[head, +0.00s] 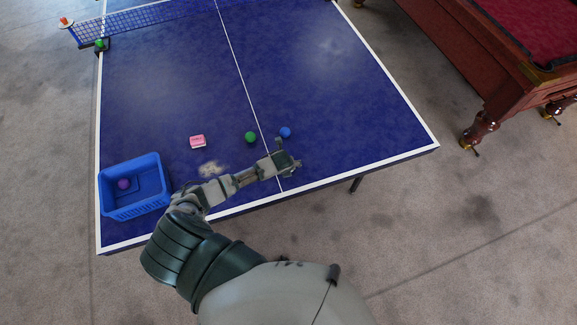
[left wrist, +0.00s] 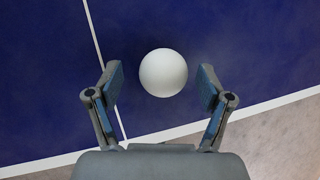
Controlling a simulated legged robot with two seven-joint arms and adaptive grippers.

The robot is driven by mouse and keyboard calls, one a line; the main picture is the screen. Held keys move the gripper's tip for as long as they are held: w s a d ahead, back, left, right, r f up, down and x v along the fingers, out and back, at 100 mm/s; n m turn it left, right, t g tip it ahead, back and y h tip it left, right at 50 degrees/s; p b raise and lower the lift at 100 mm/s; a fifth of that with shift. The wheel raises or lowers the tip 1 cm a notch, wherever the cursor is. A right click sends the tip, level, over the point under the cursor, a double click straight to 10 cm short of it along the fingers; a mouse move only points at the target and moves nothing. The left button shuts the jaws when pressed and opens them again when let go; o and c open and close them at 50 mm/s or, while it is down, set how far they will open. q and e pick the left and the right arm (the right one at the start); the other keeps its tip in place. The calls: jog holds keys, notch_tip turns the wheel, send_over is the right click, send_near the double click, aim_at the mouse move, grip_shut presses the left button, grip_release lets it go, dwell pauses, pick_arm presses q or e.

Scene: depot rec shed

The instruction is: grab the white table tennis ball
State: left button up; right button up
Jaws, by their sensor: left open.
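The white table tennis ball (left wrist: 163,73) shows in the left wrist view, over the blue table top near the white edge line. It lies between the tips of my left gripper (left wrist: 160,82), with a visible gap to each finger. The gripper is open and holds nothing. In the head view my left gripper (head: 288,161) is over the near part of the blue table (head: 340,110), by the centre line. I cannot make out the white ball there; the gripper seems to hide it. My right gripper is in neither view.
A green ball (head: 250,137) and a blue ball (head: 286,132) lie just beyond the gripper. A blue basket (head: 134,210) holds a purple ball (head: 124,184). The net (head: 140,18) crosses the far side.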

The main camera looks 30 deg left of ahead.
pick_arm(q)
jog(key=shift+w+d+f, duration=0.1)
jog(key=shift+d, duration=0.2)
jog(key=c, duration=1)
jog(key=shift+a, duration=0.15)
jog(key=shift+a, duration=0.1)
